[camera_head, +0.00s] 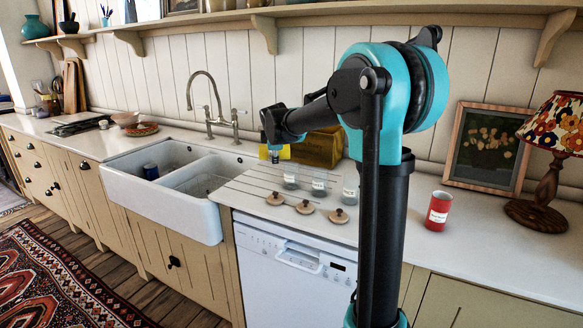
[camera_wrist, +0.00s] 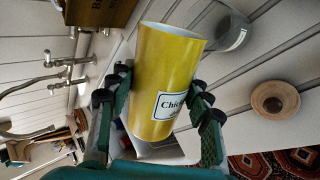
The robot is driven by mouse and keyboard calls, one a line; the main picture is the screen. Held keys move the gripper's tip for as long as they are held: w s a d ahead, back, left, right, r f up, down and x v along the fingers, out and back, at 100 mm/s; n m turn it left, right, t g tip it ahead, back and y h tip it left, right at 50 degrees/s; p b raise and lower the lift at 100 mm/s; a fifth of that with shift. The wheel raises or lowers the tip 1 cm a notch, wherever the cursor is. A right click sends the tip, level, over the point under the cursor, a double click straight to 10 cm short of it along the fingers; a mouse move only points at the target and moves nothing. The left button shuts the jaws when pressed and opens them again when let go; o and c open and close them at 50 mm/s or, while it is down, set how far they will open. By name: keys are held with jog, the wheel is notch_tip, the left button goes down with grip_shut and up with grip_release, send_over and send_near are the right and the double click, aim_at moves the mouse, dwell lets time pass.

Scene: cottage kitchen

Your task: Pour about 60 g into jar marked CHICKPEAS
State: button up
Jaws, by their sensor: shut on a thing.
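My gripper (camera_wrist: 162,98) is shut around a yellow can (camera_wrist: 165,75) with a white label starting "Chick"; the rest of the label is cut off by a finger. The can's open rim shows, but its contents do not. In the head view the can (camera_head: 284,153) is partly hidden by my wrist, above the counter near the leftmost jar. Three clear glass jars stand in a row: left (camera_head: 290,181), middle (camera_head: 319,187) and right (camera_head: 350,192). Their small labels are too small to read. One jar (camera_wrist: 233,36) shows beyond the can's rim in the wrist view.
Three round wooden lids (camera_head: 275,199) (camera_head: 304,207) (camera_head: 339,216) lie before the jars. A brown-yellow box (camera_head: 320,148) stands behind. A red can (camera_head: 438,212), lamp (camera_head: 552,165) and picture frame (camera_head: 487,150) are right. The double sink (camera_head: 150,208) is left.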

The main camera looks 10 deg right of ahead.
jog(key=shift+d+r+m+y+p, duration=0.35)
jog(key=shift+r+m+y+p, duration=0.1)
jog(key=shift+y, duration=0.3)
jog(key=shift+d+r+m+y+p, duration=0.35)
jog(key=shift+y+p, duration=0.1)
jog(key=shift+y, duration=0.3)
dwell(3.4)
jog(key=shift+a+f+n+h, duration=0.5)
jog(key=shift+a+n+h, duration=0.15)
jog(key=shift+h, duration=0.35)
jog(key=shift+f, duration=0.15)
jog(key=shift+h, duration=0.3)
